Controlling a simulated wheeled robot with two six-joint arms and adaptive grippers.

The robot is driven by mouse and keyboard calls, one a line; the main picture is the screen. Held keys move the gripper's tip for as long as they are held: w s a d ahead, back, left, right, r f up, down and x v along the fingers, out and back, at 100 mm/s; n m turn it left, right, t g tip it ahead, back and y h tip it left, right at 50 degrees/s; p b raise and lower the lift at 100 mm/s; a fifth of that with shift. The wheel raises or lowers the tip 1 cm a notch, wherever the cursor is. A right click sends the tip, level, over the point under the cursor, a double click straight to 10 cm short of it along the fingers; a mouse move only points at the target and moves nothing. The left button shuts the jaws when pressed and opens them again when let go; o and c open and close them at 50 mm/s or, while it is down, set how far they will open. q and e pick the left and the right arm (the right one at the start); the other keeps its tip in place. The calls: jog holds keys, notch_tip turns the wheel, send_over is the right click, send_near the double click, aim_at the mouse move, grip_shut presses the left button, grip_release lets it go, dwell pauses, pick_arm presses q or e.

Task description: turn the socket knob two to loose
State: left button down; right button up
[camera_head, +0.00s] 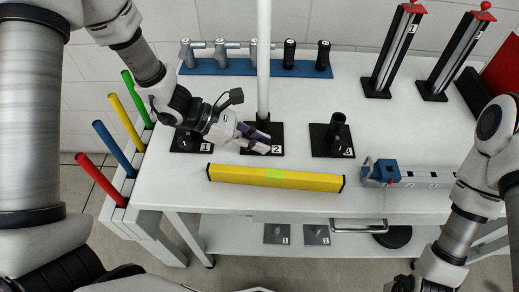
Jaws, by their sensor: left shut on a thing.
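Socket two is a black block (275,148) marked 2, in the middle of the table, with a tall white pole (263,60) standing upright in it. My left gripper (264,138) reaches in from the left, low at the front left of this socket. Its fingers are shut on the knob of socket two, which they hide, so I cannot tell how far it is turned. My right arm (462,225) hangs at the lower right; its fingers are out of the picture.
Socket one (184,147) is left and socket three (333,141) right, each on a black plate. A yellow level (275,177) lies in front. A blue rack (255,67) with several tools stands behind. Coloured rods (115,110) stand at the left. A blue clamp (385,171) is right.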

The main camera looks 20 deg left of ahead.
pick_arm(q)
jog(key=shift+f+h+b, duration=0.15)
jog(key=shift+h+b, duration=0.35)
jog(key=shift+b, duration=0.05)
jog(key=c, duration=1.1)
grip_release()
jog(key=shift+a, duration=0.1)
jog(key=v, duration=1.2)
jog(key=shift+s, duration=0.1)
jog(key=shift+s, duration=0.1)
